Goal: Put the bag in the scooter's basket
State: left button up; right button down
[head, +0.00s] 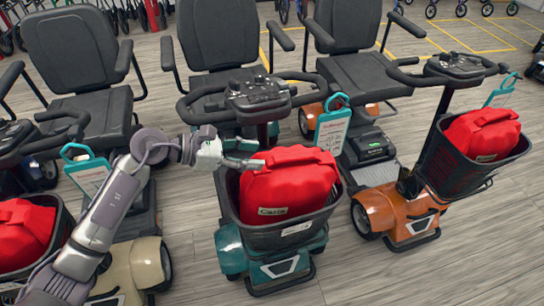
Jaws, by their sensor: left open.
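A red bag (288,186) with a small label on its front sits in the black basket (290,235) of the teal scooter (232,252) in the middle. The bag stands up above the basket's rim, and its lower part is hidden by the basket wall. My left gripper (250,163) comes in from the left and is open, with its fingertips at the bag's upper left edge. I cannot tell whether they touch it. My right gripper is not in view.
An orange scooter (375,205) at right has a red bag (482,134) in its basket. A cream scooter (140,268) stands at left, with another red bag (22,235) in a basket. Handlebars and hanging teal tags crowd the space. Wooden floor (430,265) is clear at lower right.

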pick_arm(q)
jog(key=shift+v, duration=1.7)
